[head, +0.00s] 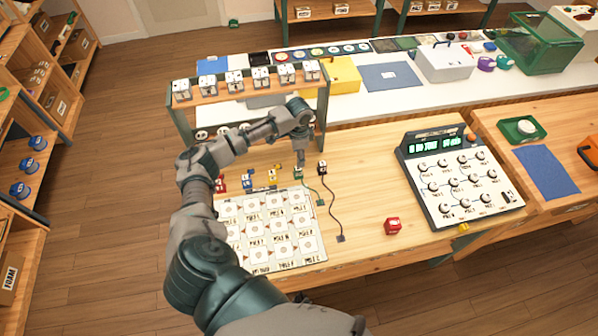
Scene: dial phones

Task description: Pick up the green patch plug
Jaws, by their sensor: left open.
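The green patch plug (298,174) stands on the wooden table behind the white socket board (229,235), with a thin green cord running to a small end piece. My left gripper (300,160) points down directly above the green plug, very near it. It is open, but the fingers are small here and I cannot tell whether they touch or surround the plug. My left arm covers the board's left part. My right gripper is out of view.
A black plug (322,167) with a long dark cord stands close right of the green one. Yellow (272,177), blue (247,178) and red (220,184) plugs stand to the left. A shelf rack (322,115) rises behind. A red cube (392,226) and dial panel (460,185) are right.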

